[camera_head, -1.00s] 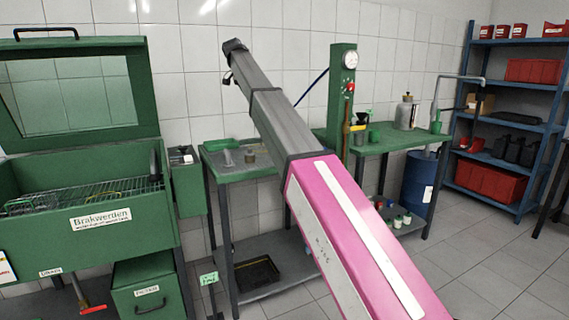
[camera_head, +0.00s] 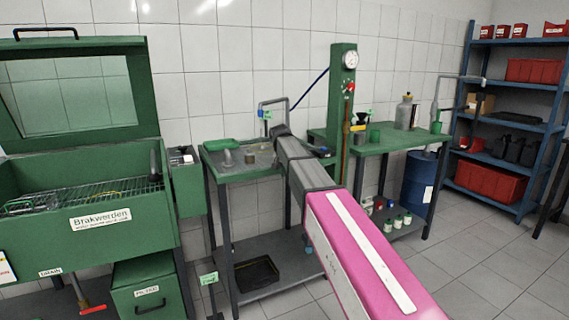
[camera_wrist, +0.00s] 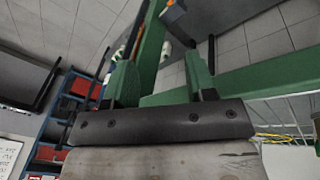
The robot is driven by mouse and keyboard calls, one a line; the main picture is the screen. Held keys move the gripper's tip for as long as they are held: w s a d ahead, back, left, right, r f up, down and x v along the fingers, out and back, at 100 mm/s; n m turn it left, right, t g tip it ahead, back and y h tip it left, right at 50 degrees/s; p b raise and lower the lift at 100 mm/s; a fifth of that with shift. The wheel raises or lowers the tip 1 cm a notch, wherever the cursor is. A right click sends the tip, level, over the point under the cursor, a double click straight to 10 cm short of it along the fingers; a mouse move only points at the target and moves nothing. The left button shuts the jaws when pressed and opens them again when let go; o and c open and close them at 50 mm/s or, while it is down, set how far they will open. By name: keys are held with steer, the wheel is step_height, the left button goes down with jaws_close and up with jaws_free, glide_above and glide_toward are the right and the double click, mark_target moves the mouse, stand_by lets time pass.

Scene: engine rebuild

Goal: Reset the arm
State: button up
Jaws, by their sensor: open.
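My arm reaches from the lower right in the head view, pink with a white stripe near me and grey farther out. Its far end sits low over the right part of the small green bench (camera_head: 236,178). My gripper does not show clearly in the head view. In the wrist view my gripper (camera_wrist: 162,72) has two upright fingers standing apart on a dark bolted bar. It is open, and I see nothing held between the fingers. A green post or beam crosses behind them.
A green parts washer (camera_head: 85,195) with a raised lid stands at left. A green press column with a gauge (camera_head: 344,95) rises behind the arm. The green right bench (camera_head: 400,140) holds a metal canister (camera_head: 404,113). A blue shelf (camera_head: 519,87) and barrel (camera_head: 418,190) stand right.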

steer(key=s+d+f+y, duration=0.1)
steer(key=s+d+f, duration=0.4)
steer(key=s+f, duration=0.4)
steer(key=s+d+f+n+g+y, duration=0.1)
steer(key=s+d+f, duration=0.5)
steer(key=s+f, duration=0.4)
steer(key=s+d+f+n, duration=0.1)
steer(key=s+d+f, duration=0.5)
steer(key=s+f, duration=0.4)
steer(key=s, duration=0.2)
steer(key=shift+s+f+g+y, duration=0.2)
steer(key=shift+s+g+y, duration=0.1)
steer(key=shift+s+y, duration=0.1)
